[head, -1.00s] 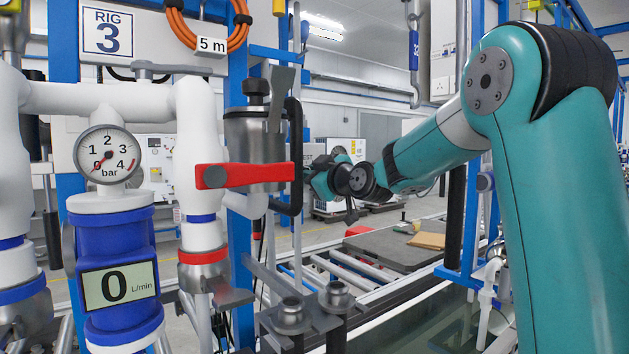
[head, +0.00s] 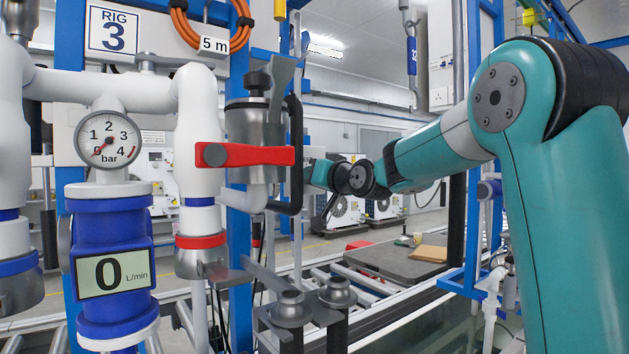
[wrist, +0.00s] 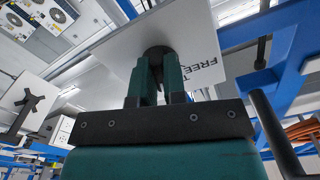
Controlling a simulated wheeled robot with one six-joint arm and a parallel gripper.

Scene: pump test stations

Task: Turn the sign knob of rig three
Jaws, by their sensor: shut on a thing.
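In the wrist view, a white sign plate (wrist: 203,45) carries the letters "FREE" and part of another line. A dark round knob (wrist: 158,52) sits at its middle. My gripper (wrist: 158,68) has its two teal fingers closed on this knob from either side. The knob's far part and much of the lettering are hidden or cut off. In the head view, my forearm (head: 415,160) reaches behind rig three, whose label (head: 114,28) reads "RIG 3". My fingers and the knob are hidden there behind the rig's metal vessel and black handle.
A red lever (head: 262,155) on the metal vessel (head: 250,120) stands close left of my wrist. A dial gauge (head: 108,140) reads near 0. Another white panel with a dark cross-shaped handle (wrist: 28,103) and a blue beam (wrist: 285,58) flank my gripper in the wrist view.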

